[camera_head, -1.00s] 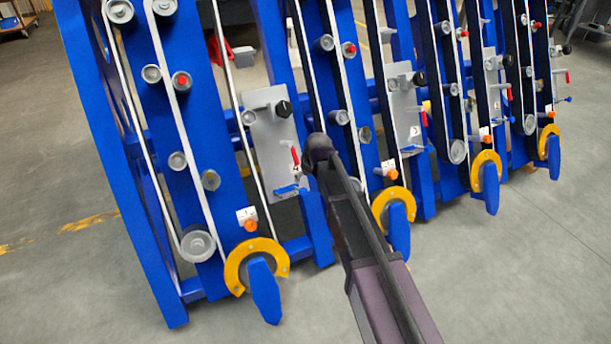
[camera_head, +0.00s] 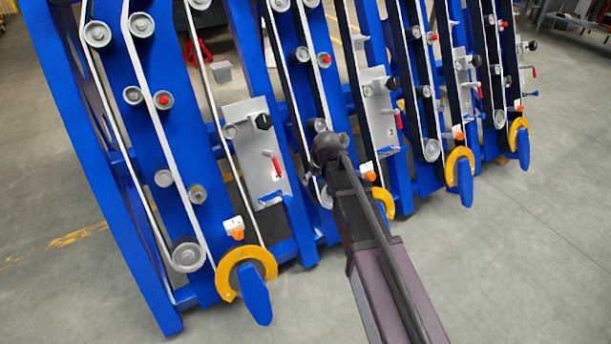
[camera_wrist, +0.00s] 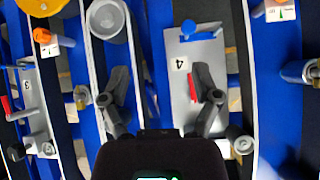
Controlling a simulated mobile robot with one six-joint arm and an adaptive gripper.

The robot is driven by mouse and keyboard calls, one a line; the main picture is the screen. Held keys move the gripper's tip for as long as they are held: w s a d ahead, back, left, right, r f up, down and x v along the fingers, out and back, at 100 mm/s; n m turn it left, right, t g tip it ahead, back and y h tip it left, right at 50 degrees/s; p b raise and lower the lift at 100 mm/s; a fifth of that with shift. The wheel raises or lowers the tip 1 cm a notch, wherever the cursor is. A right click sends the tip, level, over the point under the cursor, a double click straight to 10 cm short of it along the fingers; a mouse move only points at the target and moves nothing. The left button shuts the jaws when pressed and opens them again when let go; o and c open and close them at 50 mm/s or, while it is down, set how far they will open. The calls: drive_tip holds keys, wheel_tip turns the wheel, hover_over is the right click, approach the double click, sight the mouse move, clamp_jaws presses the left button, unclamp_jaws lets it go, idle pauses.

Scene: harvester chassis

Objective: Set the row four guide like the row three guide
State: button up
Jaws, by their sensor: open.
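A grey plate marked 4 (camera_wrist: 178,118) lies beneath my open gripper (camera_wrist: 162,92) in the wrist view. It carries a blue lever (camera_wrist: 189,28) and a red handle (camera_wrist: 190,86), partly covered by a finger. In the head view I take the leftmost plate (camera_head: 240,150) as this one, with its black knob (camera_head: 264,121), red handle (camera_head: 276,165) and blue lever (camera_head: 268,200). The plate marked 3 (camera_wrist: 28,92) is at the left of the wrist view. I take it as the plate (camera_head: 376,100) right of my arm. My fingers appear empty; contact cannot be told.
Blue uprights (camera_head: 92,150), belts and several rollers (camera_head: 187,254) surround the plates. Yellow rings with blue paddles (camera_head: 256,295) stick out at the bottom. Orange knobs with white scale labels (camera_head: 233,223) sit above them. Grey floor (camera_head: 500,270) is clear at the right.

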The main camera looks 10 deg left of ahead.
drive_tip(key=s+d+r+m+p, duration=0.1)
drive_tip(key=d+r+p, duration=0.3)
drive_tip(key=d, duration=0.3)
drive_tip(key=shift+s+r+g+h, duration=0.25)
drive_tip(key=shift+s+g+h, duration=0.05)
drive_tip(key=shift+h, duration=0.1)
drive_tip(key=s+d+m+g+h, duration=0.1)
drive_tip(key=s+d+m, duration=0.1)
drive_tip(key=s+d, duration=0.5)
drive_tip(key=s+d+m+g, duration=0.15)
drive_tip(key=s+d, duration=0.25)
drive_tip(key=d, duration=0.6)
drive_tip(key=s+d+m+h, duration=0.1)
drive_tip(key=s+d+m, duration=0.3)
drive_tip(key=d, duration=0.5)
wheel_tip(320, 180, up, 21)
drive_tip(key=n+p, duration=0.1)
drive_tip(key=p, duration=2.1)
drive_tip(key=shift+s+a+r, duration=0.15)
drive_tip(key=shift+s+a, duration=0.05)
drive_tip(key=shift+a, duration=0.05)
idle(0.5)
